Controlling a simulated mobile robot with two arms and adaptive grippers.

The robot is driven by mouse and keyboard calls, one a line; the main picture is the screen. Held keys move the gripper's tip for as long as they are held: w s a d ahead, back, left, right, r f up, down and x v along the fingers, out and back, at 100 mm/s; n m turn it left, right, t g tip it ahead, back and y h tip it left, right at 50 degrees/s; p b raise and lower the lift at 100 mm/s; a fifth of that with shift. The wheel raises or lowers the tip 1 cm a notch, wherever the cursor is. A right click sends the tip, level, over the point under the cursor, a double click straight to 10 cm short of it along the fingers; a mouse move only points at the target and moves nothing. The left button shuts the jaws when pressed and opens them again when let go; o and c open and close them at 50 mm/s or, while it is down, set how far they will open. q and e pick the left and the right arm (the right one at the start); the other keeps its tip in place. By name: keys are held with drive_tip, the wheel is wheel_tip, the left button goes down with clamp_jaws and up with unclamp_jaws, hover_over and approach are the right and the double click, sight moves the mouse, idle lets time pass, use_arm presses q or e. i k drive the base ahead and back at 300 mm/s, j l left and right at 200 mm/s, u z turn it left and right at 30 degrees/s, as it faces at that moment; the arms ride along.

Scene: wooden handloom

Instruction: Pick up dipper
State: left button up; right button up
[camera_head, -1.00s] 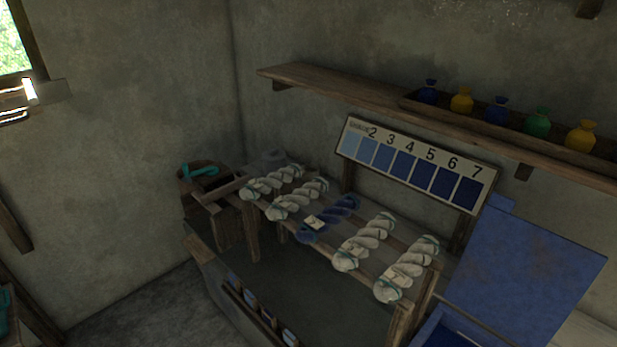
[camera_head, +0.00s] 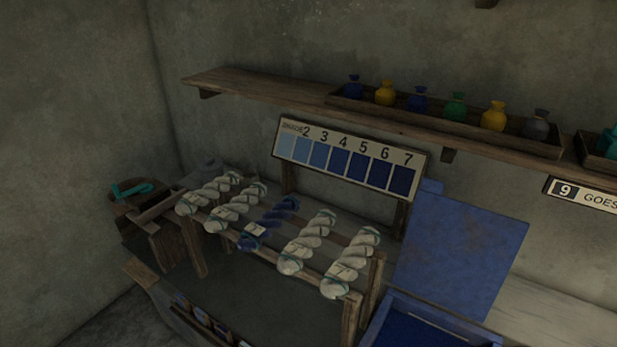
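A teal-handled object (camera_head: 131,190) lies across the top of a dark wooden tub (camera_head: 126,207) at the left; it may be the dipper, but its shape is too small to be sure. A thin pale rod (camera_head: 436,327) shows in an open blue box (camera_head: 470,327) at the lower right; I cannot tell what it is. Neither of my grippers is in view.
A wooden rack (camera_head: 352,312) carries several twisted skeins, one of them blue (camera_head: 268,224). Behind it stands a numbered blue shade board (camera_head: 350,158). A wall shelf (camera_head: 255,88) holds small coloured bottles. A raised blue panel (camera_head: 460,250) stands at the right.

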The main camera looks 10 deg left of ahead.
sight(248, 176)
drive_tip(key=i+j+z, duration=0.1)
drive_tip(key=j+z, duration=0.35)
drive_tip(key=j, duration=0.2)
drive_tip(key=j+z, duration=0.45)
drive_tip(key=j, duration=0.2)
drive_tip(key=k+j+z, duration=0.2)
drive_tip(key=j+z, duration=0.25)
drive_tip(key=j, duration=0.2)
